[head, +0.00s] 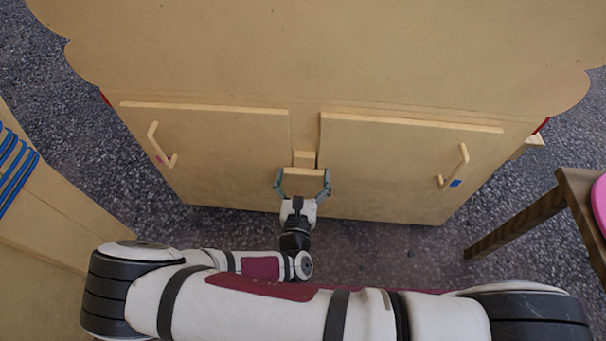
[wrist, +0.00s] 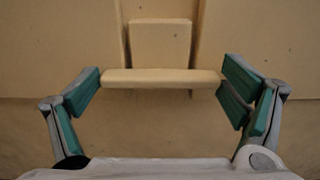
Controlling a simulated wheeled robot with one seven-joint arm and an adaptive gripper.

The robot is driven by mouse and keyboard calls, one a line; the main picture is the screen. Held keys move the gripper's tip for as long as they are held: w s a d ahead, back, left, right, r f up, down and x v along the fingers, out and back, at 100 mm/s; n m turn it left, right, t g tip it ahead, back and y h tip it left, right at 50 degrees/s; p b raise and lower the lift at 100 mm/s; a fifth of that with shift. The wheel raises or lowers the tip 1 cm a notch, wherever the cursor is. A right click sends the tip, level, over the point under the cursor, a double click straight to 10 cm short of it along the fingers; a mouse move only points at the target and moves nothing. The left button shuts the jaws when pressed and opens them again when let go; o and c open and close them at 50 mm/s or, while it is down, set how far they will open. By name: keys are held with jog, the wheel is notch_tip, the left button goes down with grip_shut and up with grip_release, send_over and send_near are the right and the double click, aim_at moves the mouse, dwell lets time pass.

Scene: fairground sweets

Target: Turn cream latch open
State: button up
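The cream latch (head: 303,174) is a bar lying level across the seam between two cupboard doors, low on the front. In the wrist view the latch (wrist: 160,77) spans the gap between my fingers. A small cream block (wrist: 160,42) sits just above it at the seam. My gripper (head: 303,185) is spread wide, with one green-padded finger at each end of the bar. In the wrist view my gripper (wrist: 160,82) has its fingertips very close to the bar ends; I cannot tell whether they touch.
The left door (head: 215,145) and right door (head: 400,160) are shut, each with a cream handle (head: 160,146) (head: 455,167). A wooden table leg (head: 515,222) stands at the right. A cream stand with blue hangers (head: 15,170) is at the left. Speckled floor (head: 400,250) is open between.

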jog(key=shift+r+n+p, duration=0.1)
jog(key=shift+n+p, duration=0.3)
jog(key=shift+p, duration=0.15)
jog(key=n+p, duration=0.2)
jog(key=n, duration=0.1)
jog(key=shift+p, duration=0.35)
jog(key=n+p, duration=0.2)
jog(key=n, duration=0.2)
jog(key=shift+a+n, duration=0.15)
jog(key=shift+n, duration=0.15)
jog(key=n, duration=0.2)
jog(key=n+p, duration=0.1)
jog(key=n, duration=0.1)
jog(key=shift+f+n, duration=0.2)
jog(key=shift+n, duration=0.1)
jog(key=n, duration=0.4)
jog(key=shift+a+f+n, duration=0.1)
jog(key=shift+f+n, duration=0.05)
jog(key=shift+n, duration=0.25)
jog(key=o, duration=0.9)
jog(key=shift+c, duration=0.2)
